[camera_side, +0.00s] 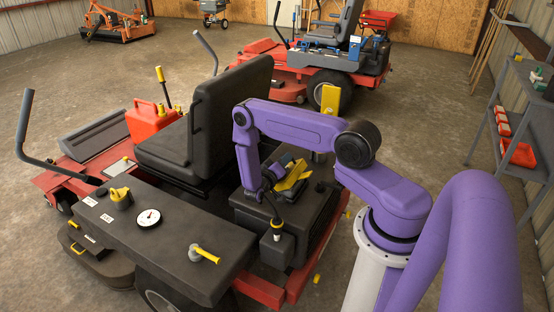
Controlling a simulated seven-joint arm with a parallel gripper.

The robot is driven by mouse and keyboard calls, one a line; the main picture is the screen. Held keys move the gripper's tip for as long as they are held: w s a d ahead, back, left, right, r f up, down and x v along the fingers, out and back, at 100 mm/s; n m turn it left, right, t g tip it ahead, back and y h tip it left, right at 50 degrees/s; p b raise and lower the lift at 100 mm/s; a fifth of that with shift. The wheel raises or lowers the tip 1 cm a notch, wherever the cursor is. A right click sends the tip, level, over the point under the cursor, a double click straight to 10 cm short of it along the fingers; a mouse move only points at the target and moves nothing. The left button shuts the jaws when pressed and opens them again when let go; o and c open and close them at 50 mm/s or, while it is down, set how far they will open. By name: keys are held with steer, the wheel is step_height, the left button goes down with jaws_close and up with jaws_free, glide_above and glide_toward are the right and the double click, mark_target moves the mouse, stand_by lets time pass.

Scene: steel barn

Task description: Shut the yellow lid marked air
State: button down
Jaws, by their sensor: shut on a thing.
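A yellow lid-like piece (292,175) stands tilted over the dark engine housing (283,216) at the rear of the near mower. Any marking on it is too small to read. My gripper (280,181) is at the left side of this piece and appears shut on it. The wrist and fingers are small and partly overlap the piece, so the exact contact is hidden. Another yellow piece (330,100) stands upright behind my arm; I cannot tell what it is attached to.
The mower's black seat (215,125) rises close left of my arm. Its dark side panel carries a yellow cap (120,196), a white gauge (149,217) and a yellow handle (206,254). A second mower (320,65) stands behind; grey shelving (520,120) is at right. Floor between is open.

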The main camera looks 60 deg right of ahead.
mark_target(296, 172)
steer(key=s+m, duration=0.3)
steer(key=shift+f, duration=0.3)
steer(key=shift+s+f+m, duration=0.35)
steer(key=shift+s+m, duration=0.2)
steer(key=shift+m, duration=0.05)
steer(key=shift+s+f+m, duration=0.3)
steer(key=shift+s+m, duration=0.2)
steer(key=shift+m, duration=0.1)
steer(key=c, duration=1.2)
jaws_free()
